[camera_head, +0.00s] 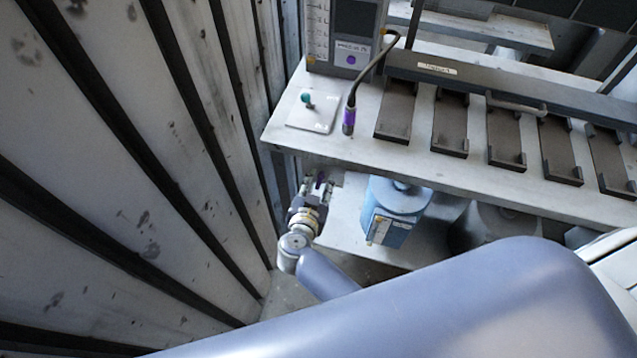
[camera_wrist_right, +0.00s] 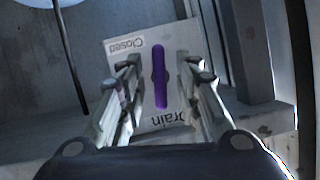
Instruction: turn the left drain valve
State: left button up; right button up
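The drain valve shows in the right wrist view as a purple bar handle (camera_wrist_right: 159,76) on a pale plate (camera_wrist_right: 183,62) with the words "Closed" and "Drain", upside down. The handle runs nearly up and down in that picture. My right gripper (camera_wrist_right: 166,78) is open, with one finger on each side of the handle and a visible gap to both. In the head view my right gripper (camera_head: 318,186) is at the lower shelf's left end, below the bench top, and mostly hides the valve. My left gripper is not in view.
A blue container (camera_head: 395,212) stands on the lower shelf just right of my right gripper. The bench top (camera_head: 350,148) overhangs it, with a purple-ended cable probe (camera_head: 348,122) and a teal knob (camera_head: 307,99) above. A ribbed wall (camera_head: 90,190) rises close on the left.

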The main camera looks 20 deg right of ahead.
jog(key=shift+s+r, duration=0.1)
jog(key=c, duration=0.3)
grip_shut()
jog(key=shift+s+m+t+y+p, duration=0.1)
jog(key=shift+m+t+y+p, duration=0.5)
jog(key=shift+m, duration=0.6)
jog(key=shift+d+f+m+t+y+b, duration=0.1)
jog(key=shift+f+m+t+y+b, duration=0.2)
jog(key=shift+m, duration=0.3)
pick_arm(q)
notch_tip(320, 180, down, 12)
jog(key=b, duration=1.2)
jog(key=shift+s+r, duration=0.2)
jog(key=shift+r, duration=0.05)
pick_arm(e)
jog(key=shift+d+m+t+y, duration=0.15)
jog(key=shift+m+t, duration=0.5)
jog(key=shift+m, duration=0.8)
jog(key=shift+a+m+t+y, duration=0.1)
jog(key=shift+m+t+y, duration=0.15)
jog(key=shift+m+t, duration=0.8)
jog(key=shift+d+m+t+y, duration=0.1)
jog(key=shift+m+t+y, duration=0.15)
jog(key=shift+m, duration=1.55)
